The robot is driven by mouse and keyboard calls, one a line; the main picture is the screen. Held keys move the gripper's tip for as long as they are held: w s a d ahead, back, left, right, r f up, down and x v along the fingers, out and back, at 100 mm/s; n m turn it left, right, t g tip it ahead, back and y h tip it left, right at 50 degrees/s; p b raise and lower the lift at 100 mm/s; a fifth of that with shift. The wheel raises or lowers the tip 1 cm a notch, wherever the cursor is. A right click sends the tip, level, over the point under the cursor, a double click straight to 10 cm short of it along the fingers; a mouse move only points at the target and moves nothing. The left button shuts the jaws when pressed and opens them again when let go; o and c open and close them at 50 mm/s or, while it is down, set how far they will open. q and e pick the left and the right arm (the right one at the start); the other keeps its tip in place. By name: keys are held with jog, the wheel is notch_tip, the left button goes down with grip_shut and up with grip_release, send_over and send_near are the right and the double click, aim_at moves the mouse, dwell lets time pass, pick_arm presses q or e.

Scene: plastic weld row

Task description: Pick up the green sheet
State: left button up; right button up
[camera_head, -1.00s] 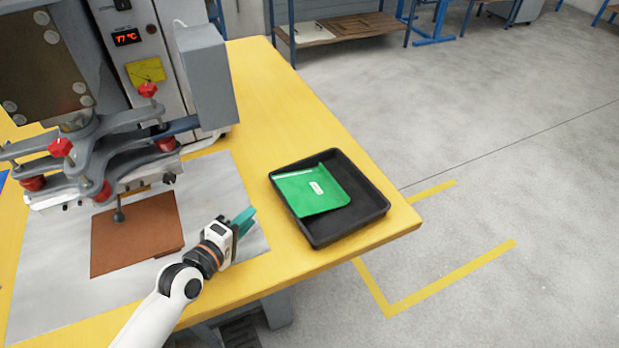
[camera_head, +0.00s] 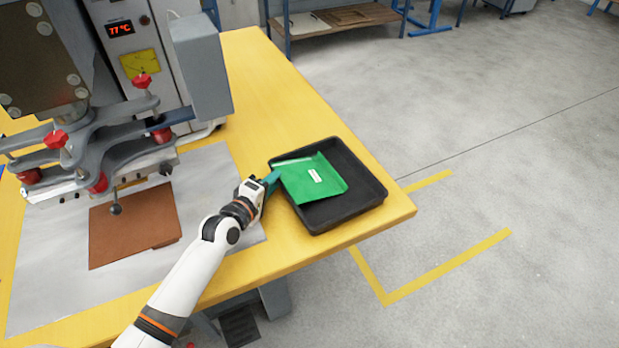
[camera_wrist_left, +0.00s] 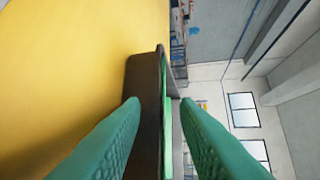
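The green sheet (camera_head: 312,184) with a small white label lies in the black tray (camera_head: 358,203), tilted up at its left side near the tray's rim. My left gripper (camera_head: 272,180) is at the left rim of the tray, beside the sheet's left edge. In the left wrist view its teal fingers (camera_wrist_left: 160,102) are apart. The tray's dark wall (camera_wrist_left: 148,90) and a thin green strip of the sheet (camera_wrist_left: 168,135) show between them. I cannot tell whether a finger touches the sheet. My right gripper is not in view.
The yellow table (camera_head: 265,90) holds a welding machine (camera_head: 205,70) at the left, with clamp arms over a brown sheet (camera_head: 135,235) on a grey mat (camera_head: 50,285). The tray stands near the table's right edge. Open floor lies beyond.

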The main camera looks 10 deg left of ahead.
pick_arm(q)
jog(key=shift+s, duration=0.1)
jog(key=shift+c, duration=0.6)
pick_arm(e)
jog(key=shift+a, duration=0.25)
pick_arm(q)
grip_shut()
